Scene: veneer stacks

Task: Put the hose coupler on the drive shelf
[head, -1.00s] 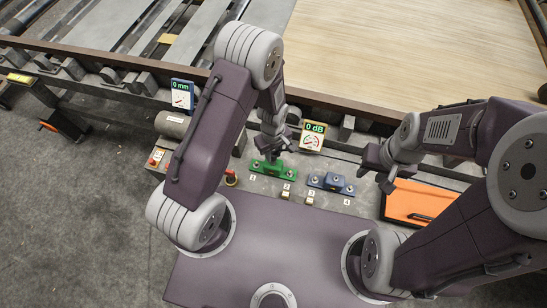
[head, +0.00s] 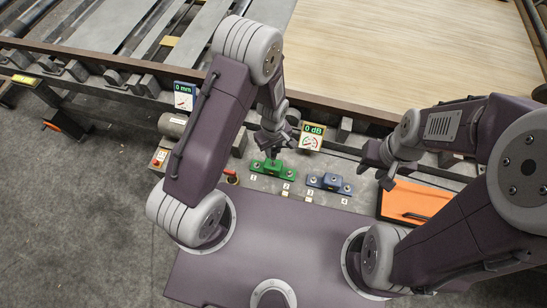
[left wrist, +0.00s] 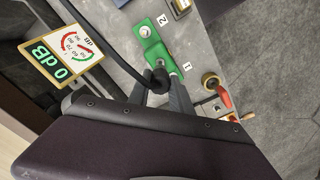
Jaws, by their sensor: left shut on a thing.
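My left gripper (head: 272,153) points down over the green block (head: 273,168), beside label 1. In the left wrist view the fingers of my left gripper (left wrist: 162,85) close around a black rounded piece (left wrist: 160,80), apparently the hose coupler, with a black hose (left wrist: 124,62) running from it. The green block shows in the left wrist view (left wrist: 152,45) under the fingertips; I cannot tell whether the black piece touches it. My right gripper (head: 374,178) looks open and empty, above the grey shelf (head: 268,185), right of the blue block (head: 329,183).
The 0 dB gauge (head: 312,136) stands close behind the green block. A red-handled valve (head: 232,177) is left of it. An orange panel (head: 415,204) lies at right. A 0 mm gauge (head: 184,96) stands at left. A large veneer sheet (head: 410,60) fills the back.

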